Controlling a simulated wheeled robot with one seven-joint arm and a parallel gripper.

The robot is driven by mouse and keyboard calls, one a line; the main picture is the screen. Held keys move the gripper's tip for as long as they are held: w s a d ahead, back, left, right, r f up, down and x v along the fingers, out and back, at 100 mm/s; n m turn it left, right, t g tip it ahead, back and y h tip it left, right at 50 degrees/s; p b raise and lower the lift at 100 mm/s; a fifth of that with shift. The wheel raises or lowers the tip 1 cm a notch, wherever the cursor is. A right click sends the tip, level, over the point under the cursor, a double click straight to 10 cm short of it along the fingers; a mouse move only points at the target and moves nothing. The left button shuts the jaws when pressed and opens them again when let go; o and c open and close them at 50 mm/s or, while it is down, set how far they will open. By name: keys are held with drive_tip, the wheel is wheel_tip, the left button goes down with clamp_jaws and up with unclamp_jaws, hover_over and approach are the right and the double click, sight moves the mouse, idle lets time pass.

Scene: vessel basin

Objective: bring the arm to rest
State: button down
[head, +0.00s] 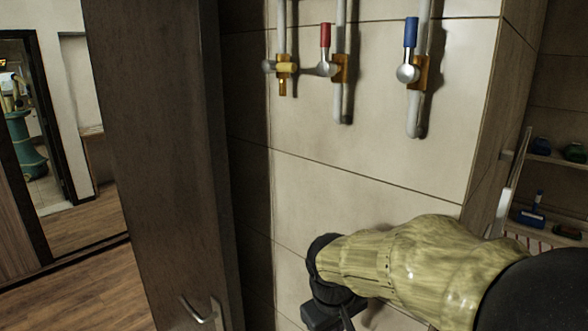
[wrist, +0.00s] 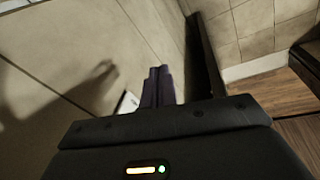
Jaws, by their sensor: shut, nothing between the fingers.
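My arm reaches in from the lower right of the head view, with a mottled yellow-green sleeve-like surface, in front of the tiled wall (head: 360,205). My gripper (wrist: 157,84) shows in the wrist view with its two dark fingers together and nothing between them. In the head view only its dark body shows at the bottom edge, and the fingertips are mostly cut off. The gripper points down along the tiled wall and its shadow falls on the tiles. I cannot tell whether it touches anything.
A dark door (head: 165,150) with a metal handle (head: 203,312) stands left of my arm. Pipes with a red-handled valve (head: 326,50) and a blue-handled valve (head: 409,50) are on the wall above. A shelf (head: 555,158) holds small items at right. Open wooden floor (head: 85,275) lies left.

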drive_tip(key=s+d+f+m+y, duration=0.1)
drive_tip(key=s+d+f+m, duration=0.4)
drive_tip(key=s+d+f, duration=0.1)
wheel_tip(320, 180, down, 3)
drive_tip(key=shift+s+d+r+m, duration=0.1)
drive_tip(key=shift+s+d+m, duration=0.25)
drive_tip(key=shift+d, duration=0.4)
drive_tip(key=shift+w, duration=0.1)
